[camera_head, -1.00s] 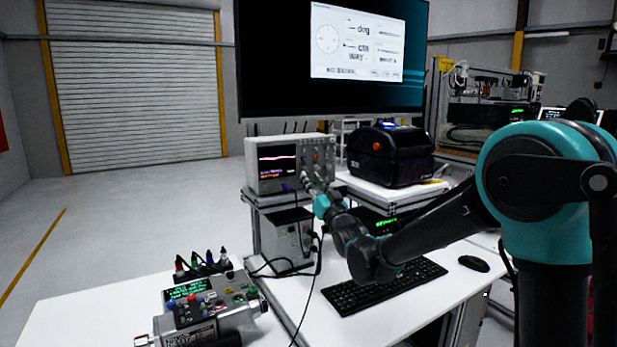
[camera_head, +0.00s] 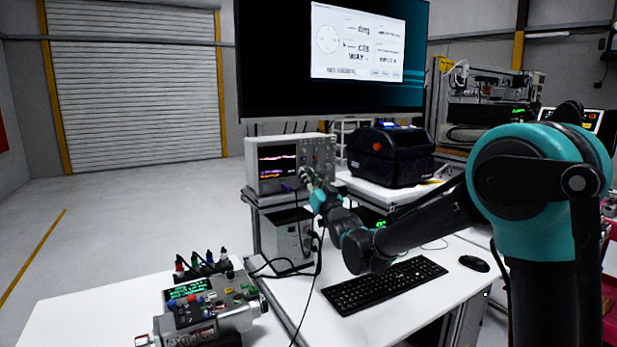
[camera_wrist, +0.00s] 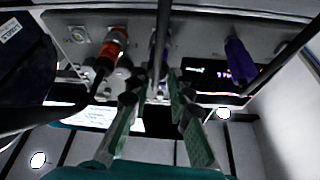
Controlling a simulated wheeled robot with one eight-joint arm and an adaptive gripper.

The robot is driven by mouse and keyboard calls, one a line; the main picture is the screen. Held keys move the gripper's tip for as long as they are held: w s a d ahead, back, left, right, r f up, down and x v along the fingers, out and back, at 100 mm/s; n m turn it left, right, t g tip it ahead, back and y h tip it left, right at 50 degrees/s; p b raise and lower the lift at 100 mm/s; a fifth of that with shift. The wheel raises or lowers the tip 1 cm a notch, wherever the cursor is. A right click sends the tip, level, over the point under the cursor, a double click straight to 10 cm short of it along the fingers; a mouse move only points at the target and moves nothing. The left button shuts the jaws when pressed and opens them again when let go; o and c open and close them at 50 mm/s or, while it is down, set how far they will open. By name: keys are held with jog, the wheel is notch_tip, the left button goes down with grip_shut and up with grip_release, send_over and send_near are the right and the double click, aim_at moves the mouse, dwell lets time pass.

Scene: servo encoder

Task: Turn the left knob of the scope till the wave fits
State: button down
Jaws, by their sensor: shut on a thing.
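The scope (camera_head: 256,147) is a light grey box on a raised shelf. Its dark screen (camera_head: 277,160) carries a pinkish-white trace and small coloured text below. Its knobs are on the right part of the front. My gripper (camera_head: 309,178) is at the lower part of this knob area and hides some of it. In the wrist view the two fingers of my gripper (camera_wrist: 152,88) reach to the scope's panel (camera_wrist: 190,40) and are shut on a small knob, mostly hidden between the fingertips. Which knob it is cannot be told clearly.
An orange plug (camera_wrist: 113,44) and a purple plug (camera_wrist: 240,60) stick out of the scope near my fingers. A black printer (camera_head: 390,155) stands right of the scope, a large monitor (camera_head: 330,95) above. A keyboard (camera_head: 385,285) and a mouse (camera_head: 474,263) lie below my arm.

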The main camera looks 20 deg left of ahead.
jog(key=shift+n, duration=0.3)
jog(key=shift+w+d+n+g+y, duration=0.1)
jog(key=shift+n+g+y, duration=0.45)
jog(key=shift+n, duration=0.75)
jog(key=shift+w+d+n+g+y, duration=0.1)
jog(key=shift+n+g+y, duration=0.45)
jog(key=shift+n, duration=0.75)
jog(key=shift+n+g+y, duration=0.3)
jog(key=shift+n+g, duration=0.5)
jog(key=shift+n, duration=0.5)
jog(key=c, duration=1.7)
grip_release()
jog(key=v, duration=1.2)
jog(key=shift+f, duration=0.1)
